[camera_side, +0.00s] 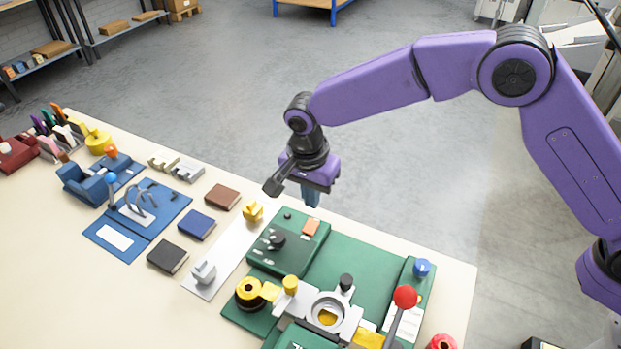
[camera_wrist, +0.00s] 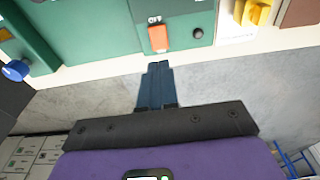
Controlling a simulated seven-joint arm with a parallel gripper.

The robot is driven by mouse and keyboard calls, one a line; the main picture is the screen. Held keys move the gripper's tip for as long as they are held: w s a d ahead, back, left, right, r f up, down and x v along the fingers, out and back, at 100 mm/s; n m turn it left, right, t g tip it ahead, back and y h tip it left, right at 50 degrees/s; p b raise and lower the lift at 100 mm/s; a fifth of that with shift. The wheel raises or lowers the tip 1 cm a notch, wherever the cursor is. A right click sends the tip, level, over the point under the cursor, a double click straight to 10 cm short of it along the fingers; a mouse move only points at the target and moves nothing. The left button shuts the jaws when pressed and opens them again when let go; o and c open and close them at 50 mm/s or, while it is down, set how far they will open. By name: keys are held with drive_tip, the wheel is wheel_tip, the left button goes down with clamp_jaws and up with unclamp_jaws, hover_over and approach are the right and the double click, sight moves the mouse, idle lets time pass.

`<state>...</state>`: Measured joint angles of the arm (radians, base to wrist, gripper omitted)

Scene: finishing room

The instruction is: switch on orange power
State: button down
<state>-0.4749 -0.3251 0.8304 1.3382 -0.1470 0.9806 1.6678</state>
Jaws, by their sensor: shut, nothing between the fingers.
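The orange power switch (camera_side: 311,227) is on the back edge of a green control box (camera_side: 292,256), part of a green machine. In the wrist view the orange switch (camera_wrist: 158,39) is just past my fingertips, and "OFF" shows at its far end. My gripper (camera_side: 311,204) is shut and empty, pointing down above the back edge of the table. In the wrist view the blue fingers of my gripper (camera_wrist: 159,66) line up with the switch, with a visible gap between them.
A black button (camera_wrist: 197,32) is beside the switch, and a black knob (camera_side: 277,240) is on the same box. A yellow piece (camera_side: 253,211) stands to the left. A red-balled lever (camera_side: 405,297) rises at the right.

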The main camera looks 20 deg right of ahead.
sight(311, 228)
drive_tip(key=shift+w+d+f, duration=0.15)
drive_tip(key=shift+f, duration=1.4)
drive_tip(key=shift+w+d+f, duration=0.1)
drive_tip(key=shift+f, duration=1.4)
drive_tip(key=shift+d+f, duration=0.15)
drive_tip(key=shift+f, duration=0.25)
drive_tip(key=shift+s+a+r, duration=0.1)
drive_tip(key=shift+s+a, duration=0.6)
drive_tip(key=shift+a, duration=0.05)
drive_tip(key=shift+r, duration=0.1)
